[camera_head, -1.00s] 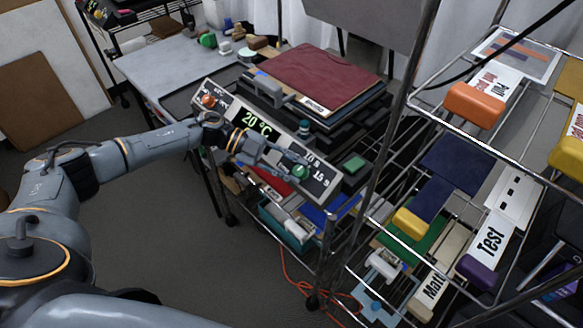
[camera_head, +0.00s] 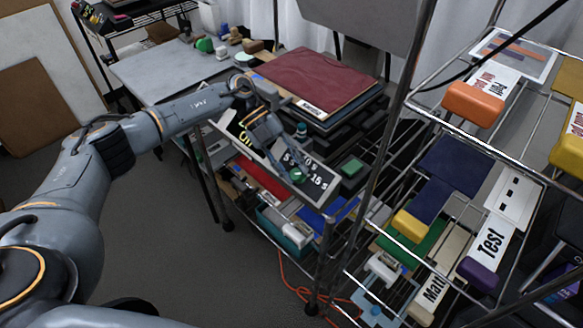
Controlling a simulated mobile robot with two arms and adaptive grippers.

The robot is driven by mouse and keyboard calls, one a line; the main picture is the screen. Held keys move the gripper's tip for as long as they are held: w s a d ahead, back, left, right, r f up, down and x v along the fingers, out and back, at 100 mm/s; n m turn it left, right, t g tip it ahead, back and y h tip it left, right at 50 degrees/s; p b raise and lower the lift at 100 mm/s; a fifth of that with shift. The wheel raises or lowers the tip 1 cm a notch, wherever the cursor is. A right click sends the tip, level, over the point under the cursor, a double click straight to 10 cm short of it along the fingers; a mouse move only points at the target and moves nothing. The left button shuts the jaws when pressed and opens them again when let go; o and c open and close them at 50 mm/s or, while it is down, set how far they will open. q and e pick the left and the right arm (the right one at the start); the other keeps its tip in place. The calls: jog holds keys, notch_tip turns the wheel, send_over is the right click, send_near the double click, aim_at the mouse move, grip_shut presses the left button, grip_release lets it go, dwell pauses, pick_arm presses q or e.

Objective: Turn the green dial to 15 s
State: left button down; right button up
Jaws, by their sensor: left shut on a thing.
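The arm hides the orange dial and most of the green temperature display. My right gripper is not in view.
The press (camera_head: 312,82) with its dark red pad stands behind the panel. A green button (camera_head: 352,167) is right of the panel. A grey table (camera_head: 165,70) lies at the left.

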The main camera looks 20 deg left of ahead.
pick_arm(q)
jog(key=shift+s+f, duration=0.15)
jog(key=shift+f, duration=0.05)
jog(key=c, duration=1)
grip_release()
jog(key=shift+r, duration=0.1)
jog(key=shift+r, duration=0.1)
jog(key=v, duration=1.1)
jog(key=shift+w+a+r, duration=0.25)
jog(key=shift+w+a, duration=0.05)
